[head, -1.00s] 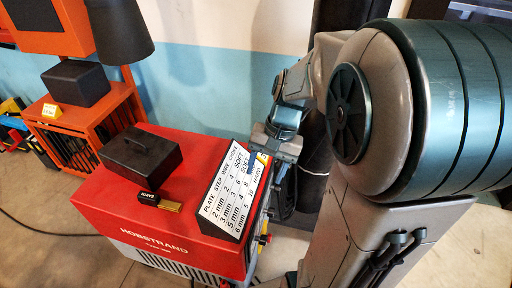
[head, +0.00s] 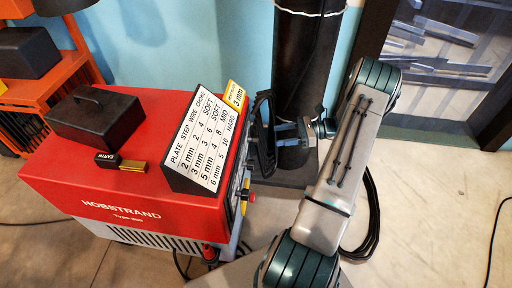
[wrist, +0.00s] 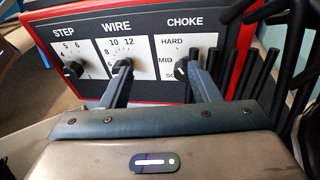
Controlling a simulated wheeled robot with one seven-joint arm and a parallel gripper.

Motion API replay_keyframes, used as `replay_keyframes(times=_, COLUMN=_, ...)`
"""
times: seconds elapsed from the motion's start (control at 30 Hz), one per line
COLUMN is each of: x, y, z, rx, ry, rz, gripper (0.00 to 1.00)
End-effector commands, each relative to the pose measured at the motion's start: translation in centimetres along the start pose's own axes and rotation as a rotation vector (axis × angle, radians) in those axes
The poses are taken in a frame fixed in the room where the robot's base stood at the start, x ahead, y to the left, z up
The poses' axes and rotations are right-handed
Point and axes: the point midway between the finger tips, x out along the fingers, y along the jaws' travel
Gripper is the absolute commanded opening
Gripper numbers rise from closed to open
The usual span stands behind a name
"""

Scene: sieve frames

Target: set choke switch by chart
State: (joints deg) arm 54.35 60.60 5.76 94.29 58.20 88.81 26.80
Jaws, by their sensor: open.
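The red welding machine (head: 150,205) bears a sloped chart (head: 195,140) with PLATE, STEP, WIRE and CHOKE columns. Its 3 mm row reads 3, 6, SOFT. A yellow tag (head: 236,95) beside it reads 3 mm. In the wrist view, the panel has a STEP knob (wrist: 74,68), a WIRE knob (wrist: 121,64) and a choke switch (wrist: 181,69) beside HARD, MID and a partly hidden SOFT label. My gripper (wrist: 155,70) is open, its left finger in front of the WIRE knob and its right finger at the choke switch. Contact and the switch setting cannot be told.
A black box (head: 95,118) and a small black-and-brass block (head: 120,162) lie on the machine's top. Black rods (wrist: 262,60) stick out right of the panel, close to my right finger. A dark column (head: 308,60) stands behind my arm. Floor at right is mostly clear.

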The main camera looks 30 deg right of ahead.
Motion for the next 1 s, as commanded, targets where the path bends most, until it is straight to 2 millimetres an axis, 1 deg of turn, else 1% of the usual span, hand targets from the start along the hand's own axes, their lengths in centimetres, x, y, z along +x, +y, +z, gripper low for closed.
replay_keyframes(times=0.03, x=-0.8, y=-0.4, z=-2.5, rx=0.034, ry=-0.044, rz=-0.042, gripper=0.55)
replay_keyframes(times=0.1, x=-1.7, y=-0.8, z=-4.3, rx=0.068, ry=-0.096, rz=-0.089, gripper=0.55)
replay_keyframes(times=0.2, x=-2.6, y=-1.1, z=-6.1, rx=0.102, ry=-0.149, rz=-0.138, gripper=0.55)
replay_keyframes(times=0.33, x=-3.1, y=-1.3, z=-7.1, rx=0.120, ry=-0.183, rz=-0.167, gripper=0.55)
replay_keyframes(times=0.43, x=-2.6, y=-1.5, z=-7.1, rx=0.123, ry=-0.190, rz=-0.172, gripper=0.55)
replay_keyframes(times=0.57, x=-0.8, y=-1.8, z=-6.7, rx=0.124, ry=-0.188, rz=-0.169, gripper=0.55)
replay_keyframes(times=0.8, x=4.2, y=-2.7, z=-5.9, rx=0.123, ry=-0.187, rz=-0.169, gripper=0.55)
replay_keyframes(times=1.0, x=7.7, y=-3.3, z=-5.2, rx=0.122, ry=-0.187, rz=-0.170, gripper=0.55)
